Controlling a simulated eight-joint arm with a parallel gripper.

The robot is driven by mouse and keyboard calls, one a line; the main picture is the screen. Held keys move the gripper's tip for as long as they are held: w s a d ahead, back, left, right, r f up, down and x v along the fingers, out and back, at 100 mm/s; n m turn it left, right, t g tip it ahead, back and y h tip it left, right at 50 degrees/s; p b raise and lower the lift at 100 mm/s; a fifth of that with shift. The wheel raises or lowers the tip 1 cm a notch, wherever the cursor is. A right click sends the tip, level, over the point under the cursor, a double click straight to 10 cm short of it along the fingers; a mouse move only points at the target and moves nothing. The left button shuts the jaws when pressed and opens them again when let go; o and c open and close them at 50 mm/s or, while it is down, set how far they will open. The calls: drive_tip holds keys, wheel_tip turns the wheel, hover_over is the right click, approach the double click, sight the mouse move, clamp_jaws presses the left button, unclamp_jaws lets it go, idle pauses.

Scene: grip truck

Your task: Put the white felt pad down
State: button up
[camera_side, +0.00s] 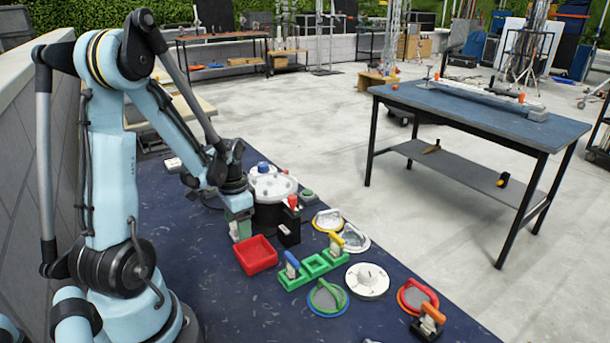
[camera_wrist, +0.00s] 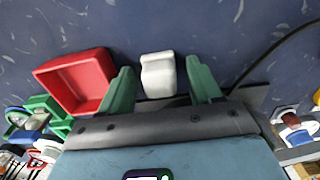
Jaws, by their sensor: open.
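The white felt pad (camera_wrist: 158,76) is a small pale block in the wrist view, over the dark blue mat. It lies between the two green fingers of my gripper (camera_wrist: 159,68). The fingers are apart, with a narrow gap at the pad's left and a wider one at its right. I cannot make out the pad there.
A red tray (camera_side: 257,254) stands close beside my gripper; it also shows in the wrist view (camera_wrist: 78,80). A black drum with a white top (camera_side: 273,188) stands behind. Green holders (camera_side: 315,266) and several round parts lie to the right. The blue mat (camera_side: 215,290) in front is clear.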

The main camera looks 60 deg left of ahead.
drive_tip(key=shift+r, duration=0.1)
wheel_tip(320, 180, up, 12)
drive_tip(key=w+d+t, duration=0.2)
drive_tip(key=d+t, duration=0.1)
drive_tip(key=d, duration=0.7)
drive_tip(key=w+d+r+t, duration=0.1)
drive_tip(key=d+t, duration=0.3)
drive_tip(key=d, duration=0.6)
drive_tip(key=shift+w+r, duration=0.3)
drive_tip(key=shift+w, duration=0.6)
drive_tip(key=shift+o, duration=0.5)
